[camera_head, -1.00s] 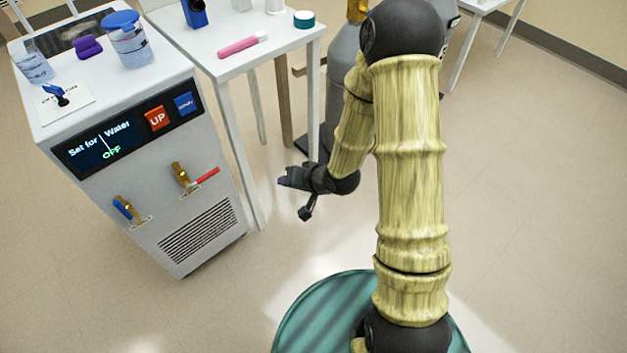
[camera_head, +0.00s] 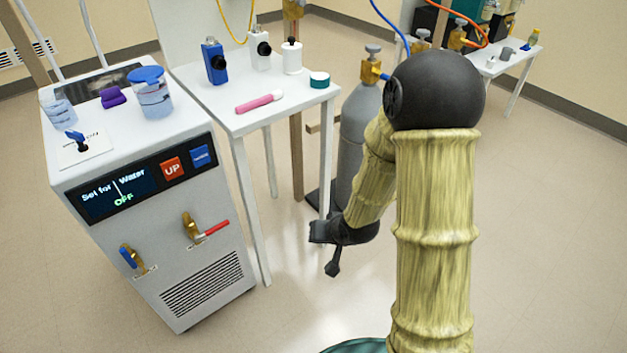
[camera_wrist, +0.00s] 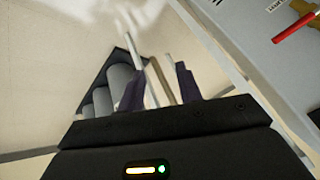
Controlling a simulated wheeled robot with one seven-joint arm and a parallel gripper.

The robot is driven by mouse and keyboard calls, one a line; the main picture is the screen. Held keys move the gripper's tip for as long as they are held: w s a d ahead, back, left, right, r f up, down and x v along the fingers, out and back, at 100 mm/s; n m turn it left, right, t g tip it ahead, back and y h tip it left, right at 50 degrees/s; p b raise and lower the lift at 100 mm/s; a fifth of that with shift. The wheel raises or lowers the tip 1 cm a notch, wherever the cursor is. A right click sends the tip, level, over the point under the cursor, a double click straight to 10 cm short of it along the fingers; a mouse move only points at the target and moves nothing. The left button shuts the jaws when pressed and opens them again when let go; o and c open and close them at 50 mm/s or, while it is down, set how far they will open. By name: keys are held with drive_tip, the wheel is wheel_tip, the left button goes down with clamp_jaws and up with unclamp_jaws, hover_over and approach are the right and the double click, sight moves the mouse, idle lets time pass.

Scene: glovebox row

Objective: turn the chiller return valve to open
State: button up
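The white chiller (camera_head: 150,210) stands at left with two brass valves on its front face. The left valve has a blue handle (camera_head: 128,256) that slants down to the right. The other valve has a red handle (camera_head: 214,229) pointing out to the right and slightly up; it also shows at the top right of the wrist view (camera_wrist: 296,26). Small labels sit by both valves, too small to read, so I cannot tell which is the return. My gripper (camera_head: 316,232) hangs to the right of the chiller, apart from both valves. The wrist view shows its fingers (camera_wrist: 158,86) apart and empty.
A white table (camera_head: 250,115) with bottles and a pink marker stands beside the chiller; its front leg (camera_head: 250,210) lies between gripper and chiller. A grey gas cylinder (camera_head: 358,135) stands behind my arm. The floor before the chiller is clear.

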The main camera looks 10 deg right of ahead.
drive_tip(key=s+d+r+n+g+h, duration=0.1)
drive_tip(key=s+d+r+g, duration=0.15)
drive_tip(key=s+r, duration=0.35)
drive_tip(key=s+d+r+g+h, duration=0.1)
drive_tip(key=s+d+r+h, duration=0.1)
drive_tip(key=s+d+r, duration=0.3)
drive_tip(key=w+p+v, duration=0.3)
drive_tip(key=p+v, duration=1.3)
drive_tip(key=p, duration=0.1)
drive_tip(key=w+r+p+v, duration=0.1)
drive_tip(key=w+p+v, duration=0.3)
drive_tip(key=p+v, duration=1.3)
drive_tip(key=shift+s+a+r+p, duration=0.2)
drive_tip(key=shift+a+r+p, duration=0.1)
drive_tip(key=shift+a+r, duration=0.1)
clamp_jaws()
drive_tip(key=shift+w, duration=0.1)
